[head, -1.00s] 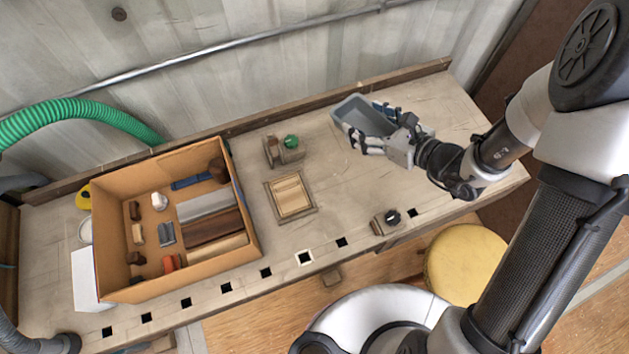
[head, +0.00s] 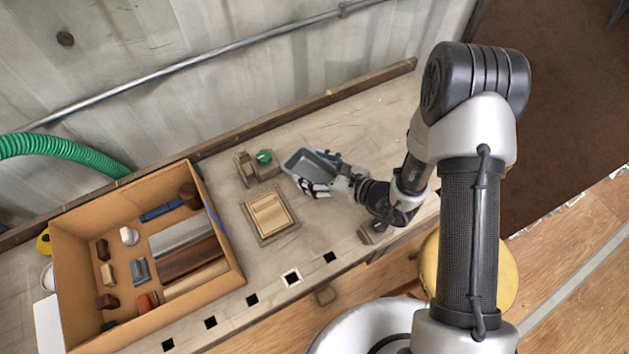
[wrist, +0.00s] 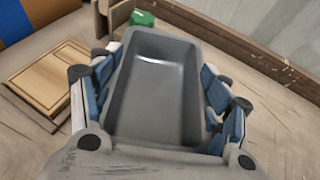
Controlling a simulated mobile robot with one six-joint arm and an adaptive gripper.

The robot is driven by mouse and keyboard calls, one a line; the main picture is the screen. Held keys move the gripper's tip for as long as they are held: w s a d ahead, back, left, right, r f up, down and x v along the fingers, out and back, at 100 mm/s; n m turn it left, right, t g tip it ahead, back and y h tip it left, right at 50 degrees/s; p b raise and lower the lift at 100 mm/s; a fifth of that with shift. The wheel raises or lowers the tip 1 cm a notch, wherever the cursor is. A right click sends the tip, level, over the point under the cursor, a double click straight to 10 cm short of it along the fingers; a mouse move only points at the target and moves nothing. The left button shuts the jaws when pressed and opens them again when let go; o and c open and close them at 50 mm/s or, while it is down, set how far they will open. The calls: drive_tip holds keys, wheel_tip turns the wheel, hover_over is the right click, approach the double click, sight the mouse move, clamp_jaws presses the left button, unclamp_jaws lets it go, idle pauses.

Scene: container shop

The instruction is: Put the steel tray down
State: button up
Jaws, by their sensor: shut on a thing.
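The steel tray (head: 308,162) is a small grey, deep rectangular tray, empty inside. It also fills the middle of the wrist view (wrist: 155,95), between blue-padded fingers on both sides. My gripper (head: 318,184) is shut on the tray and holds it over the workbench (head: 340,120), right of the wooden board and near the green-topped item. The tray looks roughly level. Whether its underside touches the bench I cannot tell.
A wooden board (head: 268,214) lies left of the tray. A wooden block piece with a green knob (head: 264,157) stands close behind. A large cardboard box (head: 75,235) with several parts fills the bench's left. The bench's far right is clear.

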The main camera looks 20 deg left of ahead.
sight(317, 180)
drive_tip(key=shift+f+b, duration=0.65)
drive_tip(key=shift+f, duration=1.5)
drive_tip(key=shift+f, duration=0.25)
drive_tip(key=o, duration=1.5)
drive_tip(key=shift+c, duration=0.2)
drive_tip(key=shift+r, duration=0.1)
drive_tip(key=shift+r, duration=0.2)
drive_tip(key=p+v, duration=0.3)
drive_tip(key=v, duration=0.9)
